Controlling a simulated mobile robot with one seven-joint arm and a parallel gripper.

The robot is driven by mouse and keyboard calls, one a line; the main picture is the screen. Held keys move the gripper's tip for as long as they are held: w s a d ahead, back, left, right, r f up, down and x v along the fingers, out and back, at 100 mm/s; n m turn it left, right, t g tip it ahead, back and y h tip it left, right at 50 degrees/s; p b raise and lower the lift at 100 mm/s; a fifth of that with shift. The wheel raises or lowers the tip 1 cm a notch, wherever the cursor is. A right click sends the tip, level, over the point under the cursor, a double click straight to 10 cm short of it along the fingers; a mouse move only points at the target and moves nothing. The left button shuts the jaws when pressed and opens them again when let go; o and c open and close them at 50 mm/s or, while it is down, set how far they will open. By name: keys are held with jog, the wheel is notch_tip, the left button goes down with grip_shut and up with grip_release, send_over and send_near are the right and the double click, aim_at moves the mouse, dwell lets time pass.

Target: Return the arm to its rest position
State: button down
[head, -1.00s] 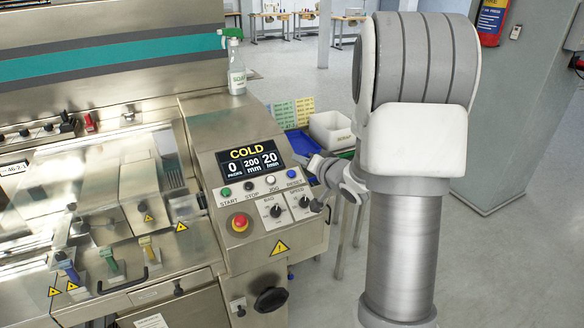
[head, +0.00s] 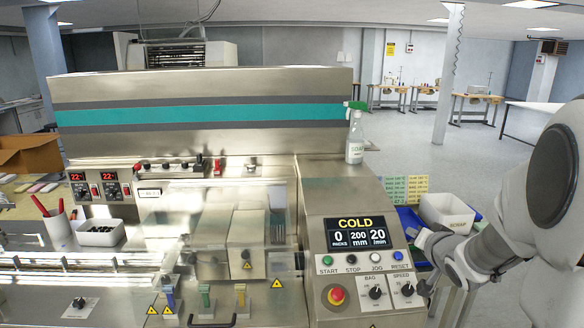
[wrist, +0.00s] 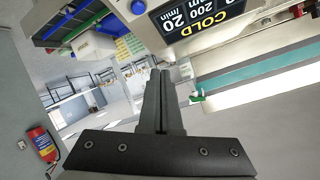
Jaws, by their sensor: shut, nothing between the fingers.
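My gripper (wrist: 161,72) shows in the wrist view with its two dark fingers together and nothing between them. In the head view my white and grey arm is at the right edge, folded. The gripper end (head: 424,242) is just right of the control panel, partly in front of the blue bin. I see no contact between gripper and panel.
The flow wrapper (head: 200,115) fills the left and middle. A soap spray bottle (head: 355,138) stands on its housing. A white box (head: 446,212) and a blue bin (head: 408,220) stand right of the panel. A fire extinguisher (wrist: 41,144) shows in the wrist view. Open floor lies behind.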

jog(key=s+a+r+n+g+h, duration=0.1)
jog(key=s+a+r+g, duration=0.15)
jog(key=s, duration=0.35)
jog(key=s+a+r+n+g+h, duration=0.1)
jog(key=s+a+r, duration=0.2)
jog(key=s, duration=0.2)
jog(key=s+a+n+g+y, duration=0.1)
jog(key=s+a+n+g, duration=0.1)
jog(key=s+a, duration=0.3)
jog(key=s+a+f+n+g+y, duration=0.1)
jog(key=s+a, duration=0.4)
jog(key=s, duration=0.8)
jog(key=shift+s+a+f+n+g+y, duration=0.3)
jog(key=shift+s+n+g+y, duration=0.1)
jog(key=shift+n+g, duration=0.35)
